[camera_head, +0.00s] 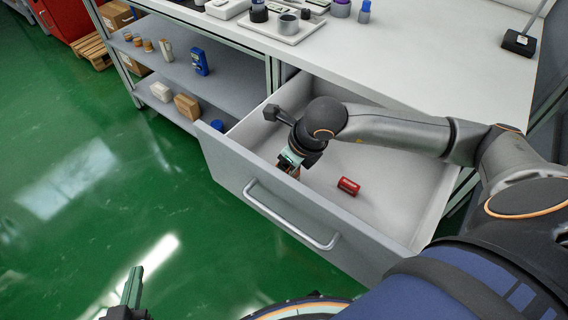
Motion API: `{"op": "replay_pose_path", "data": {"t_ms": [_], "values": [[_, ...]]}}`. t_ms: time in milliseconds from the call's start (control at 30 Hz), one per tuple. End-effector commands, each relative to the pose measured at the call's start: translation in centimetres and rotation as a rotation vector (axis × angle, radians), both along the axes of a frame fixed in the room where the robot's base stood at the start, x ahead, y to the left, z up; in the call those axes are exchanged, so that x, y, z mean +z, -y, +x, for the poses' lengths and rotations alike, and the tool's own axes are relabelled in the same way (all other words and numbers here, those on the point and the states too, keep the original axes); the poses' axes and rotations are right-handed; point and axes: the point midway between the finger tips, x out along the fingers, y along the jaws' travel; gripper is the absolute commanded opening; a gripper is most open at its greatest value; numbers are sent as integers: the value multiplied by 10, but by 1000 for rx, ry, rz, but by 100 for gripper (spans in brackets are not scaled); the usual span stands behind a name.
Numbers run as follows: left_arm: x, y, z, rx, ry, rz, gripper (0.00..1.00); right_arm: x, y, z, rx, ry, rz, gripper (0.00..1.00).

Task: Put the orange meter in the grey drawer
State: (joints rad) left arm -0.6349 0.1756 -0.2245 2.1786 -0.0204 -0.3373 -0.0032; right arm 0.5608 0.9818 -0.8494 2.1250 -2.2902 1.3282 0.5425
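The grey drawer (281,222) is pulled out below the white bench, its front handle facing the floor side. My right gripper (290,166) reaches down into the drawer near its front left part, its teal fingers pointing down. A small orange-red patch (296,174) shows at its fingertips; it may be the orange meter, but the gripper hides most of it. I cannot tell whether the fingers grip it. My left gripper (133,288) is low at the left over the green floor, seen edge-on, with no object visible in it.
A red object (348,186) lies on the drawer floor right of my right gripper. The shelves (229,80) at the left hold a blue device (200,61) and boxes. A tray (281,31) with a grey cup stands on the bench. The drawer's right side is clear.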

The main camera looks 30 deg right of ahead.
Motion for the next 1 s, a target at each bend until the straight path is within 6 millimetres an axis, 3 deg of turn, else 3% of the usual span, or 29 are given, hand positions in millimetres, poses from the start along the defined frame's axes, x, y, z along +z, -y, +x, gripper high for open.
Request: {"op": "replay_pose_path", "data": {"t_ms": [67, 100, 300, 733, 800, 1000], "values": [[2, 0, 1, 0, 10, 0, 0, 0, 0, 0, 0, 2, 1, 0], [3, 0, 1, 0, 16, 0, 0, 0, 0, 0, 0, 1, 0, 74], [6, 0, 2, 0, 21, -2, 0, 0, 0, 0, 0, 0, 0, 97], [4, 0, 1, -1, -5, -2, 0, 3, 0, 0, 0, 0, 0, 100], [-18, 0, -9, -1, -85, 5, 0, 15, 2, -3, 1, 2, 0, 100], [-55, 2, -37, 8, -267, 1, 0, 55, 9, -19, 0, 4, -2, 100]]}}
